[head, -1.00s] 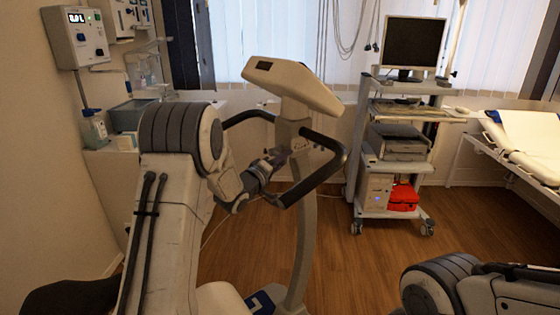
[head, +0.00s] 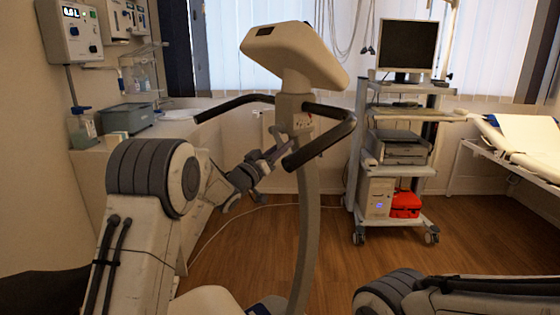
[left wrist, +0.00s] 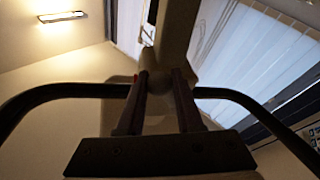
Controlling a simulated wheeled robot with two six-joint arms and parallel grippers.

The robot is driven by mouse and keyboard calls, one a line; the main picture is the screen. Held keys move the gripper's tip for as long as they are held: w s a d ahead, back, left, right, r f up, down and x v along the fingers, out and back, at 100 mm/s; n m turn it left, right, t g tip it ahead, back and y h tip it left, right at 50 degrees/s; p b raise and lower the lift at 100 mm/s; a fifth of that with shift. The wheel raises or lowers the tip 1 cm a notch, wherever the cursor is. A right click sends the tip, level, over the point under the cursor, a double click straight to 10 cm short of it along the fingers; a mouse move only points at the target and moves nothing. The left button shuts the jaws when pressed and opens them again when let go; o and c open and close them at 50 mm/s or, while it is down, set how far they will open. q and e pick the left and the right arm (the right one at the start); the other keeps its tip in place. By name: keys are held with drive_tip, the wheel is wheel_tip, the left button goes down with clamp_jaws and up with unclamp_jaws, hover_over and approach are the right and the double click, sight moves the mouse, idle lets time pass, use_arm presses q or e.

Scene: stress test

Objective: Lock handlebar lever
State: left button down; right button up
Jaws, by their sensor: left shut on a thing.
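The exercise bike's console (head: 295,55) stands on a pale post (head: 307,225) in the middle of the head view. Its black handlebar (head: 325,145) runs out to both sides below the console. My left gripper (head: 280,151) is at the post, just under the handlebar clamp (head: 296,112). In the left wrist view its two fingers (left wrist: 161,80) point up to the post and are shut on a small part there, which I take to be the handlebar lever. The lever is mostly hidden by the fingers. Handlebar arms (left wrist: 60,92) curve away on both sides. My right gripper is out of view.
A wheeled cart (head: 400,170) with a monitor (head: 407,46) stands at right behind the bike, beside a bed (head: 520,155). Wooden floor (head: 250,240) is open around the post.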

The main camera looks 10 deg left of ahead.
use_arm(q)
drive_tip(key=m+b, duration=0.1)
drive_tip(key=m, duration=0.1)
drive_tip(key=w+a+f+m+h+b, duration=0.1)
drive_tip(key=shift+f+m+h+b, duration=0.2)
drive_tip(key=shift+m+h+b, duration=0.1)
drive_tip(key=shift+m+b, duration=0.1)
drive_tip(key=shift+w+a+f+m+g+h+b, duration=0.1)
drive_tip(key=shift+w+a+m+g+h+b, duration=0.35)
drive_tip(key=shift+m, duration=0.85)
drive_tip(key=shift+w+a+r+m+g+h+b, duration=0.15)
drive_tip(key=shift+m+g+h+b, duration=0.35)
drive_tip(key=shift+m, duration=0.8)
drive_tip(key=shift+w+a+f+m+g+h+b, duration=0.25)
drive_tip(key=shift+m+h+b, duration=0.4)
drive_tip(key=shift+m, duration=0.65)
drive_tip(key=shift+a+r, duration=0.1)
drive_tip(key=shift+r, duration=0.05)
drive_tip(key=c, duration=0.6)
unclamp_jaws()
drive_tip(key=shift+o, duration=0.2)
